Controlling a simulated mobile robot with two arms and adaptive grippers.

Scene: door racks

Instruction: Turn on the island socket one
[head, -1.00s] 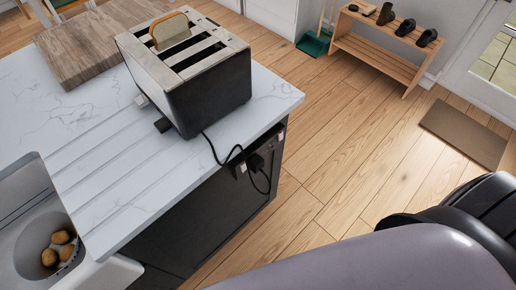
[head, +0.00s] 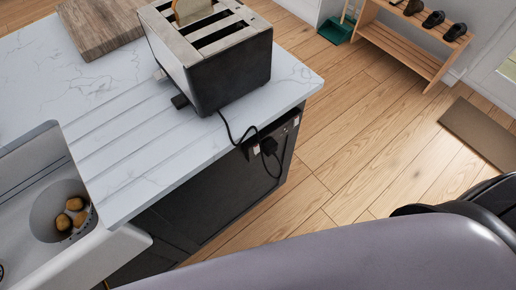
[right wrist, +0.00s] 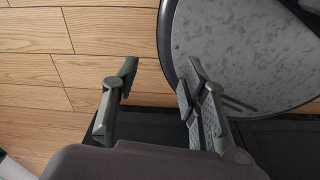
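The island socket (head: 255,151) is a light plate on the dark end side of the island, just under the worktop edge. A black plug (head: 268,146) sits at it, with a cable running up to the toaster (head: 220,75). The socket's switch is too small to read. My right gripper (right wrist: 158,82) is open and empty in the right wrist view, with wooden floor below it. It does not show in the head view, where only my arm crosses the bottom right, apart from the socket. My left gripper is not in view.
The marble worktop (head: 110,120) holds the toaster with bread in it and a wooden board (head: 100,25). A sink (head: 35,190) with a bowl of potatoes is at left. Open wooden floor (head: 350,130) lies right of the island. A shoe rack (head: 405,45) and mat (head: 480,130) are beyond.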

